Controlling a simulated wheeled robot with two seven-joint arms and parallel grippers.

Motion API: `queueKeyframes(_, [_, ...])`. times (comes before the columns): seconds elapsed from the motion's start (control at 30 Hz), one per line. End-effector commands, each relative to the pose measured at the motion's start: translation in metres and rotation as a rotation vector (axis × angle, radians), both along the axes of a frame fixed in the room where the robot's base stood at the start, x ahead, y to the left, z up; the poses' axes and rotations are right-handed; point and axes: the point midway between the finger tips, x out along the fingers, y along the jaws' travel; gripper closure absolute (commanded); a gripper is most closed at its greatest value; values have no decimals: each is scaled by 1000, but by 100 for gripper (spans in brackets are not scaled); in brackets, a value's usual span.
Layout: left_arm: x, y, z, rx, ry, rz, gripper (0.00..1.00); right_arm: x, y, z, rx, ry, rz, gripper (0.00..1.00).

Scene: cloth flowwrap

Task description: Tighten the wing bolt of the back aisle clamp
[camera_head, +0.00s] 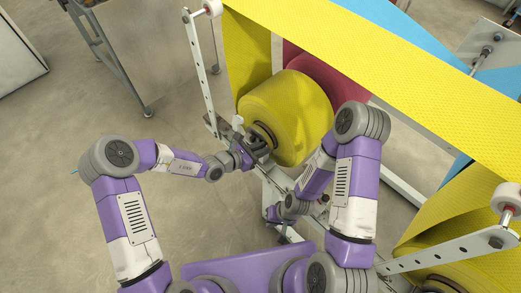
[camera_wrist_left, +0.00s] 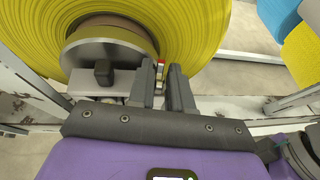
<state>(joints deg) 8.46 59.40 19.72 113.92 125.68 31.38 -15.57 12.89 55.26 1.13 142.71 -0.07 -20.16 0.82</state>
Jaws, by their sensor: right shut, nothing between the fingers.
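My left gripper (camera_head: 259,147) is at the hub of the large yellow roll (camera_head: 291,112), on the frame's near side. In the left wrist view its two dark fingers (camera_wrist_left: 163,84) stand a narrow gap apart. A small red and white part shows in that gap; I cannot tell whether the fingers touch it. A dark block (camera_wrist_left: 104,72) sits left of the fingers, in front of the roll's grey hub disc (camera_wrist_left: 88,52). I cannot make out the wing bolt clearly. My right gripper (camera_head: 274,213) is shut and empty, low beside the frame, apart from the clamp area.
A pale perforated arm with a white roller (camera_head: 212,7) rises left of the roll. Yellow web (camera_head: 400,55) spans the upper right. Another perforated arm (camera_head: 450,253) and a yellow roll are at lower right. Grey floor (camera_head: 60,140) lies open at left.

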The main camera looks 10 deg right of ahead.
Motion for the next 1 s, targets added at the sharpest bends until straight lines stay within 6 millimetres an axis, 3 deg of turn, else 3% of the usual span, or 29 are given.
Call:
queueKeyframes(0.2, [0, 0, 0, 1, 0, 0, 81, 0, 0, 0, 0, 0, 0, 100])
queueKeyframes(0.33, [0, 0, 0, 1, 0, 0, 100, 0, 0, 0, 0, 0, 0, 100])
queueKeyframes(0.67, [0, 0, 1, 0, 0, -11, 100, 0, 0, 2, 0, 0, 0, 100])
queueKeyframes(1.0, [0, -2, 4, -11, 1, -103, 100, 0, 0, 17, 0, 0, 0, 100])
